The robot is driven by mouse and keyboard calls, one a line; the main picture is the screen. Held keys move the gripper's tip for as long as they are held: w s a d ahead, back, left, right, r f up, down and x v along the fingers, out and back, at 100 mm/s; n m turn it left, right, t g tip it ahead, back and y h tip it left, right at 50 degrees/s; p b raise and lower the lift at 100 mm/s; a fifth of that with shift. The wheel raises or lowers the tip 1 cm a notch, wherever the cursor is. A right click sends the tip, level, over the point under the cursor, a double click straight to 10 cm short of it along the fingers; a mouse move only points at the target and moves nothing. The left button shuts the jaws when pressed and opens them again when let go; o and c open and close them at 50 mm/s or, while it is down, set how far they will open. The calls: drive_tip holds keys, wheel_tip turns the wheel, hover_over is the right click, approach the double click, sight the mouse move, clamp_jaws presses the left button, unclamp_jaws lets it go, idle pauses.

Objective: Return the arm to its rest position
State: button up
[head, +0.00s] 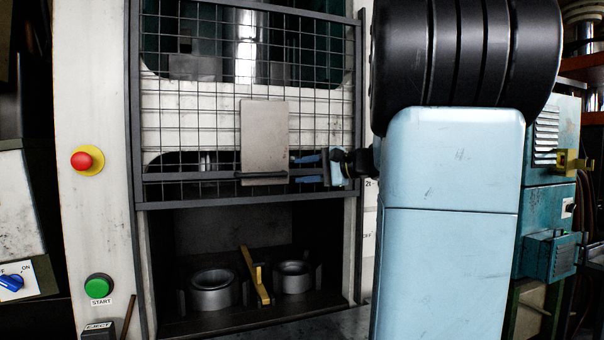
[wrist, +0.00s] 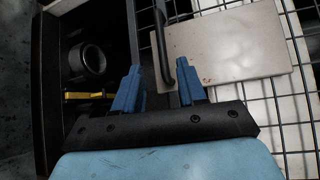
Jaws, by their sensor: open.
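My gripper (head: 308,170) is in front of the mesh guard (head: 215,125), just right of its grey plate (head: 264,135). The two blue fingers are apart in the wrist view (wrist: 160,82). A dark bar handle (wrist: 162,45) runs across the plate and ends close to the fingertips. I cannot tell whether the fingers touch it. Nothing is seen held between the fingers. My arm's light blue link covers much of the right half of the head view.
Below the guard is an open bay (head: 200,235) with two metal rings, a left one (head: 213,291) and a right one (head: 293,278), and a yellow lever (head: 256,278) between them. A red button (head: 82,161) and green START button (head: 98,287) are left. Teal machinery (head: 550,230) stands right.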

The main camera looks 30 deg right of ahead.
drive_tip(key=shift+a, duration=0.1)
drive_tip(key=s+a+f+n+g+h, duration=0.1)
drive_tip(key=s+a+f+n+g, duration=0.2)
drive_tip(key=s+a+f, duration=0.4)
drive_tip(key=s+a+f+n+g+h, duration=0.1)
drive_tip(key=s+a+f+n+g, duration=0.2)
drive_tip(key=a, duration=0.5)
drive_tip(key=s+a+f+n+g+h, duration=0.1)
drive_tip(key=s+f+n+h, duration=0.5)
drive_tip(key=s, duration=0.9)
drive_tip(key=shift+a+f+g+h, duration=0.3)
drive_tip(key=shift+f+h, duration=0.5)
drive_tip(key=shift+f, duration=1.05)
